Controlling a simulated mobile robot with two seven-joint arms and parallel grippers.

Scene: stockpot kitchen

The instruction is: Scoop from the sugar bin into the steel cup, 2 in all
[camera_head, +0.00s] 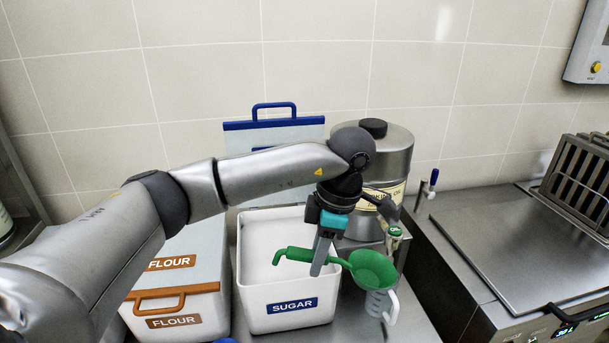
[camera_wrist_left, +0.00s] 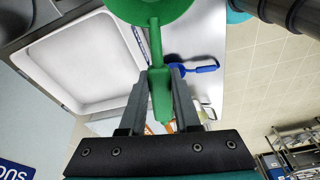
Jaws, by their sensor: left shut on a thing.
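The white sugar bin (camera_head: 287,319), with a blue SUGAR label, stands open with white sugar (camera_head: 275,235) inside. Its opening also shows in the left wrist view (camera_wrist_left: 62,48). My left gripper (camera_head: 318,262) is shut on the handle of a green scoop (camera_head: 373,268), over the bin's right part. In the left wrist view my fingers (camera_wrist_left: 158,85) clasp the green handle. The scoop's bowl is right of the bin, above a greyish cup (camera_head: 376,304) with a pale handle; I cannot tell whether this is the steel cup. The bowl looks green inside, with no sugar visible. My right gripper is out of view.
A closed FLOUR bin (camera_head: 180,262) with an orange handle stands left of the sugar bin. A steel canister (camera_head: 392,150) stands behind the scoop. A panel with a blue handle (camera_head: 273,107) stands behind the sugar bin. A fryer (camera_head: 490,240) is at right.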

